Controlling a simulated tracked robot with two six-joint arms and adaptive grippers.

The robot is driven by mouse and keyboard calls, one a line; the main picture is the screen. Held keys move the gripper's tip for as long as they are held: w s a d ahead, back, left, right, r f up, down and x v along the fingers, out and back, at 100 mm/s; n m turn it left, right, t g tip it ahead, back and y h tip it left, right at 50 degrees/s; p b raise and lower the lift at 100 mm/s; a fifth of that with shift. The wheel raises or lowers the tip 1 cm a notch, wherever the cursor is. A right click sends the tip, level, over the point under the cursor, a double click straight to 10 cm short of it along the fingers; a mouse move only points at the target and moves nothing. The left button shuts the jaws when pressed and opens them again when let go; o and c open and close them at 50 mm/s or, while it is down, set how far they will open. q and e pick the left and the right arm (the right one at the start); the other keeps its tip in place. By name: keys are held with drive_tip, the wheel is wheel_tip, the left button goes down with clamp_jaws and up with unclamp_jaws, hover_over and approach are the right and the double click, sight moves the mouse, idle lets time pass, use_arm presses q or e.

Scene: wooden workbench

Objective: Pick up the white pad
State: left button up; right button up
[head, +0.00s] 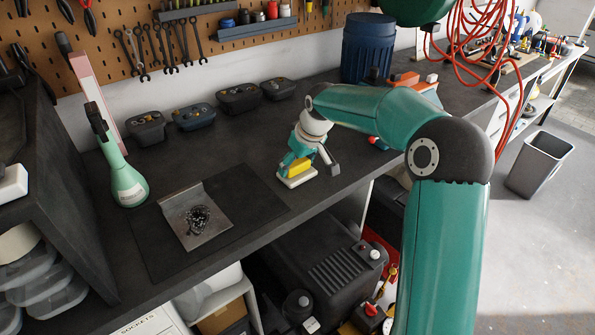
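A flat white pad (298,180) lies on the dark bench top near its front edge, in the middle of the head view. A yellow block (300,167) shows just above it; I cannot tell whether the two are joined. My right gripper (311,168) points down right over them. Its grey right finger stands out to the side, apart from the pad, so it looks open. The other finger is hard to make out against the teal and yellow parts. My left gripper is not in view.
A metal dustpan (177,218) with dark bits lies on a dark mat (252,200) to the left. Several dark bins (194,117) line the wall. A blue drum (367,48) stands at the back. The bench between is clear.

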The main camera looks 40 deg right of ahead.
sight(298, 162)
drive_tip(key=c, duration=0.4)
drive_tip(key=shift+r, duration=0.1)
drive_tip(key=shift+c, duration=0.2)
wheel_tip(298, 162, up, 20)
drive_tip(key=p, duration=0.3)
drive_tip(key=o, duration=0.6)
drive_tip(key=c, duration=0.5)
drive_tip(key=shift+s, duration=0.1)
